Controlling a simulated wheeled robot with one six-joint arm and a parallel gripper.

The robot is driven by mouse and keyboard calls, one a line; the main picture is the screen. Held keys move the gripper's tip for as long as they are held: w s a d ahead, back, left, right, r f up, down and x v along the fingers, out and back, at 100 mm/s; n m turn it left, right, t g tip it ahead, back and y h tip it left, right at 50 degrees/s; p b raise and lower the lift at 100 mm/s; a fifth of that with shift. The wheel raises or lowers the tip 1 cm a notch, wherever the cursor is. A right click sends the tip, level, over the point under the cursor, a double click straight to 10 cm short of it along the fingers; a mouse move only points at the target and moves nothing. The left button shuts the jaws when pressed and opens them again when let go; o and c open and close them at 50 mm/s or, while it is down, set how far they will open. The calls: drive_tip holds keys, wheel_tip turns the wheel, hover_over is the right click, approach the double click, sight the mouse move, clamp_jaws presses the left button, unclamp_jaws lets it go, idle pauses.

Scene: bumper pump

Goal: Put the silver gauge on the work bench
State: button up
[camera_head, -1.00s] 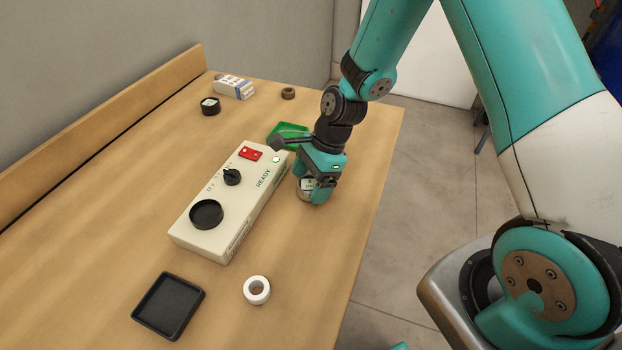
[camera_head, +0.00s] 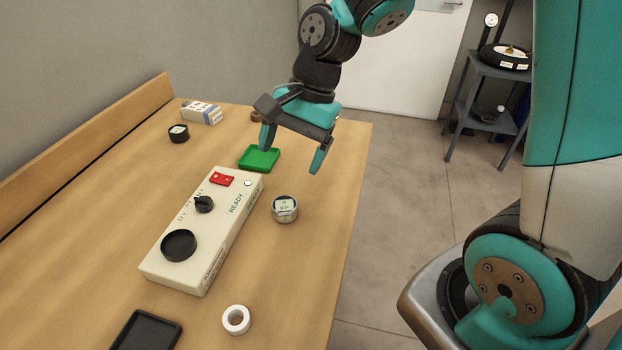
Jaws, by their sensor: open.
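The silver gauge (camera_head: 285,209), a short round metal can with a pale dial marked PSI, stands upright on the wooden work bench (camera_head: 300,270). It is to the right of the cream control box and near the bench's right edge. My gripper (camera_head: 292,162) is open and empty above and behind the gauge, its two teal fingers spread and pointing down. Nothing is between the fingers, and they are clear of the gauge.
The cream control box (camera_head: 222,218) has a black round socket, a knob and a red switch. A green tray (camera_head: 259,159) lies behind it. A white ring (camera_head: 236,320) and black tray (camera_head: 146,332) are in front. A dark gauge (camera_head: 178,133) and a box (camera_head: 202,112) stand farther back.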

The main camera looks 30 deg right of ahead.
drive_tip(key=s+a+r+n, duration=0.2)
drive_tip(key=s+r+n, duration=0.1)
drive_tip(key=s+n, duration=0.4)
drive_tip(key=s+a+r+n, duration=0.2)
drive_tip(key=s+r+n, duration=0.1)
drive_tip(key=s+n, duration=0.5)
drive_tip(key=shift+s+a+r+n, duration=0.25)
drive_tip(key=shift+s+a+n, duration=0.1)
drive_tip(key=shift+n, duration=0.75)
